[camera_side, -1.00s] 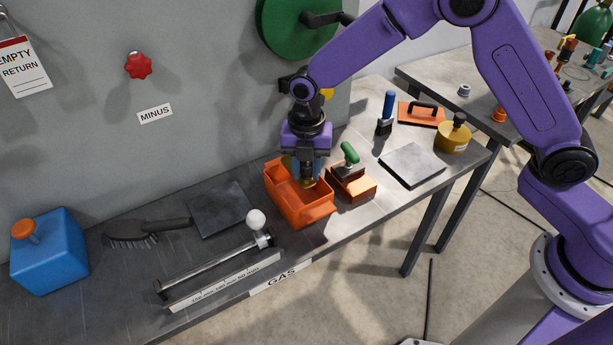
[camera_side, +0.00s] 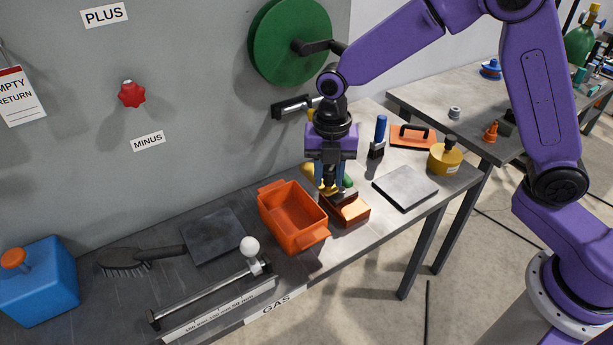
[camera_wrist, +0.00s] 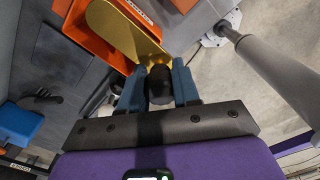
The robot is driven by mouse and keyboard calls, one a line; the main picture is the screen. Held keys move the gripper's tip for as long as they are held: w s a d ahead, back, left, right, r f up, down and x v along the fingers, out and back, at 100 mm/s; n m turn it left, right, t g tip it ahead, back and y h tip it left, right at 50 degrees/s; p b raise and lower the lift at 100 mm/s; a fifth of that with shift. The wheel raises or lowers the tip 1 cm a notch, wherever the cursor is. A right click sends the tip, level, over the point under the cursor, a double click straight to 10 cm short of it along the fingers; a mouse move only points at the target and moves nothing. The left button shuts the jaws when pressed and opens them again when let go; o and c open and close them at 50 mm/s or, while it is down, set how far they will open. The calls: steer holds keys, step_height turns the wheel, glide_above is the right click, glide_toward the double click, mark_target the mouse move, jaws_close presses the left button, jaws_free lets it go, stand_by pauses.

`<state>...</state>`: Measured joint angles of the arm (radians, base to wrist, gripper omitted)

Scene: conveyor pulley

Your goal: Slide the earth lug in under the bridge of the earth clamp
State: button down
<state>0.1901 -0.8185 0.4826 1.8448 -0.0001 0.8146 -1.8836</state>
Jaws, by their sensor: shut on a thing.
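My gripper (camera_side: 331,186) is shut on the earth lug, a brass-yellow piece (camera_wrist: 128,38) with a black grip (camera_wrist: 160,84) between the blue fingers in the wrist view. In the side view only bits of yellow show around the fingertips. The earth clamp (camera_side: 350,208), a copper-coloured block with a green handle (camera_side: 348,180), stands on the bench right of the orange bin. My gripper is above or just behind the clamp and partly hides it. The bridge and its gap are hidden, so I cannot tell whether the lug touches the clamp.
The orange bin (camera_side: 312,236) is open and close on the left of the clamp. A grey plate (camera_side: 405,187), a yellow pot (camera_side: 444,158), a blue-handled brush (camera_side: 379,135) and an orange float (camera_side: 411,135) lie to the right. A clamp bar (camera_side: 205,300) lies front left.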

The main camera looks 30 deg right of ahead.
steer(key=s+d, duration=0.8)
steer(key=d, duration=0.2)
step_height(320, 180, down, 8)
steer(key=shift+a, duration=0.25)
steer(key=shift+w+f, duration=0.1)
steer(key=shift+f, duration=2.3)
stand_by(0.8)
steer(key=shift+w, duration=1.3)
stand_by(0.5)
steer(key=shift+w, duration=0.2)
steer(key=shift+w, duration=0.3)
steer(key=shift+w, duration=0.3)
steer(key=shift+w, duration=0.15)
stand_by(0.4)
